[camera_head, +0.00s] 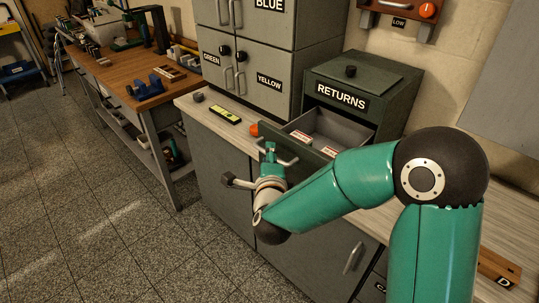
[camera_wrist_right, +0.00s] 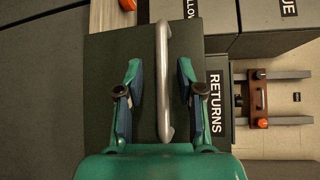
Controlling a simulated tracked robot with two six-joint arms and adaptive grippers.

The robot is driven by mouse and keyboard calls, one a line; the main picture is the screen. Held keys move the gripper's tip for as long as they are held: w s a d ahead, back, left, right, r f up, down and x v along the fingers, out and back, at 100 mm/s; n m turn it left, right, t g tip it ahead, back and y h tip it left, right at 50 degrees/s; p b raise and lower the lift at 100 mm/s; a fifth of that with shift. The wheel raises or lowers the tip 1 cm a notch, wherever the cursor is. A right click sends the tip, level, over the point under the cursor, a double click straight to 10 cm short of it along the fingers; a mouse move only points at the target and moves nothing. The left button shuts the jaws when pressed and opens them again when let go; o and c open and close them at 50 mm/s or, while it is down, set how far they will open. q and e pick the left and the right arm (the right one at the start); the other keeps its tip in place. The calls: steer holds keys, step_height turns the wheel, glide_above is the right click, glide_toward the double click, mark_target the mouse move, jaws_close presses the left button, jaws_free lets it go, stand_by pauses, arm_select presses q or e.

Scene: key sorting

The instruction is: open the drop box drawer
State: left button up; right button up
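The dark green drop box (camera_head: 385,88), labelled RETURNS, stands on the counter. Its drawer (camera_head: 345,128) is pulled out toward me, and small red-and-white items (camera_head: 302,136) lie inside. My right gripper (camera_head: 270,150) is at the drawer front, by its handle (camera_head: 288,160). In the right wrist view, the open fingers of my right gripper (camera_wrist_right: 158,78) stand on either side of the grey bar handle (camera_wrist_right: 163,60), with gaps on both sides. My left gripper is not in view.
A grey cabinet (camera_head: 262,62) labelled GREEN, YELLOW and BLUE stands left of the box. A yellow-green device (camera_head: 225,115) and an orange object (camera_head: 254,129) lie on the counter (camera_head: 190,101). A wooden workbench (camera_head: 125,68) stands at the left. The floor in front is clear.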

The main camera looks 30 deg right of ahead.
steer(key=f+v, duration=0.1)
steer(key=v, duration=0.5)
steer(key=shift+s+r, duration=0.25)
steer(key=shift+r, duration=0.2)
steer(key=shift+a, duration=0.1)
steer(key=s+a+f+n+g+y+p, duration=0.1)
steer(key=a+f+n+g+y+p, duration=0.15)
steer(key=f+n, duration=0.4)
steer(key=a+f+n+g+y+p, duration=0.2)
steer(key=a+f+n+y, duration=0.15)
steer(key=f, duration=0.55)
steer(key=s+a+f+n+g+y+p, duration=0.1)
steer(key=s+a+f+n+g+y, duration=0.1)
steer(key=s+f+n+g, duration=0.3)
steer(key=s+a+f+n+g+y+p, duration=0.2)
steer(key=s+f+n, duration=0.5)
steer(key=s, duration=0.7)
step_height(320, 180, down, 2)
steer(key=a+g+y, duration=0.1)
steer(key=a+g, duration=0.1)
steer(key=shift+s+n+g, duration=0.3)
steer(key=shift+n+g, duration=0.05)
steer(key=shift+n, duration=0.05)
steer(key=shift+a+f, duration=0.1)
steer(key=shift+a, duration=0.05)
